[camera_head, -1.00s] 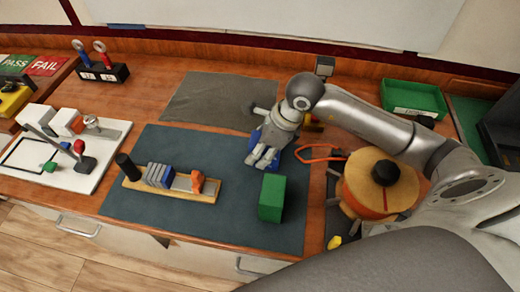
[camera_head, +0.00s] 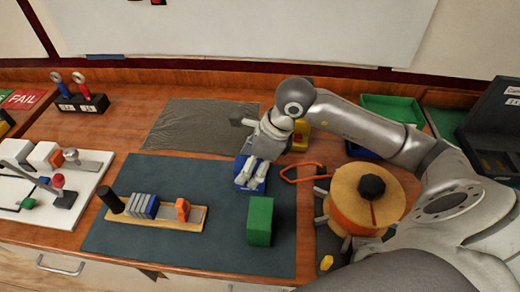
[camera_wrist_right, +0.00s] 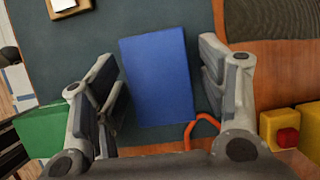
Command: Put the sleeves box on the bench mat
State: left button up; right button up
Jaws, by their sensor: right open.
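A blue box (camera_head: 255,184), which I take to be the sleeves box, sits at the far right part of the dark teal bench mat (camera_head: 205,252); no label is readable. My right gripper (camera_head: 249,173) is over the box and partly covers it. In the right wrist view, the blue box (camera_wrist_right: 158,76) lies between the open fingers, with a gap on each side. The mat (camera_wrist_right: 45,65) shows around it there. My left gripper is not in view.
A green block (camera_head: 260,221) stands on the mat near the box. A wooden rail (camera_head: 165,218) with several modules is left on the mat. A wooden spool (camera_head: 366,197) and an orange loop (camera_head: 300,172) are to the right. A grey mat (camera_head: 195,125) lies behind, clear.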

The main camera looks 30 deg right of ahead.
jog(key=v, duration=0.8)
jog(key=shift+b, duration=0.4)
jog(key=shift+f, duration=0.1)
